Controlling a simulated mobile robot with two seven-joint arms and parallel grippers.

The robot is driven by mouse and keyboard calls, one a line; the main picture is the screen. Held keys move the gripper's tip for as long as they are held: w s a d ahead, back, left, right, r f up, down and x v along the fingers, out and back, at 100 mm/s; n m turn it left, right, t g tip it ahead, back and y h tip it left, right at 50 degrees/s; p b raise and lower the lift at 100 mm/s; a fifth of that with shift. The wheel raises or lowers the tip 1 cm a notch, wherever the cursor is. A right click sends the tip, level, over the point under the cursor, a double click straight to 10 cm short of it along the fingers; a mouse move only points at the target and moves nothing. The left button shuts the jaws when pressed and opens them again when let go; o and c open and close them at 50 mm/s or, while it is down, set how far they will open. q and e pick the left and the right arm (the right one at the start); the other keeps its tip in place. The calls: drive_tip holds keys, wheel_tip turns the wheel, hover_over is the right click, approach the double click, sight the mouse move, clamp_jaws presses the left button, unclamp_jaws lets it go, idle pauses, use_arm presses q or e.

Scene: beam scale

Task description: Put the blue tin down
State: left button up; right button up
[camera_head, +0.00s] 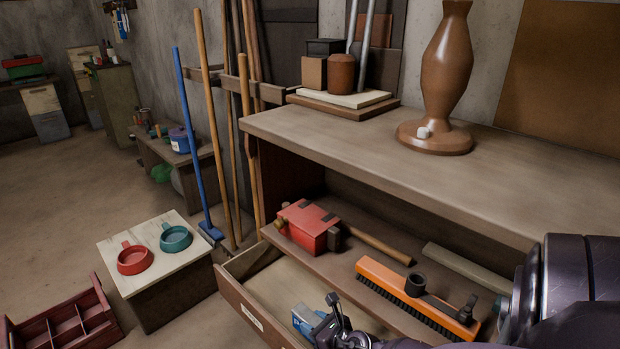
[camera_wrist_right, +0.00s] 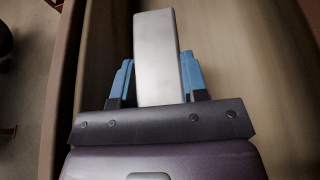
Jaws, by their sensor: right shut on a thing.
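I cannot tell whether the tin touches the drawer floor. My left gripper is not in view.
A red box (camera_head: 308,230), a hammer-like wooden handle (camera_head: 378,244) and an orange brush (camera_head: 405,290) lie on the shelf above the drawer. Two bowls sit on a low table (camera_head: 150,228) at left. The drawer's visible floor looks clear.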

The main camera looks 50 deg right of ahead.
drive_tip(key=f, duration=0.1)
drive_tip(key=f+b, duration=0.1)
drive_tip(key=f, duration=0.1)
drive_tip(key=shift+s+f+b, duration=0.15)
drive_tip(key=shift+s+b, duration=0.15)
drive_tip(key=shift+w+f, duration=0.1)
drive_tip(key=shift+w, duration=0.1)
drive_tip(key=shift+w+r, duration=0.1)
drive_tip(key=shift+r, duration=0.15)
drive_tip(key=shift+f+b, duration=0.25)
drive_tip(key=shift+b, duration=0.1)
drive_tip(key=o, duration=0.5)
drive_tip(key=shift+f, duration=0.1)
drive_tip(key=o, duration=0.5)
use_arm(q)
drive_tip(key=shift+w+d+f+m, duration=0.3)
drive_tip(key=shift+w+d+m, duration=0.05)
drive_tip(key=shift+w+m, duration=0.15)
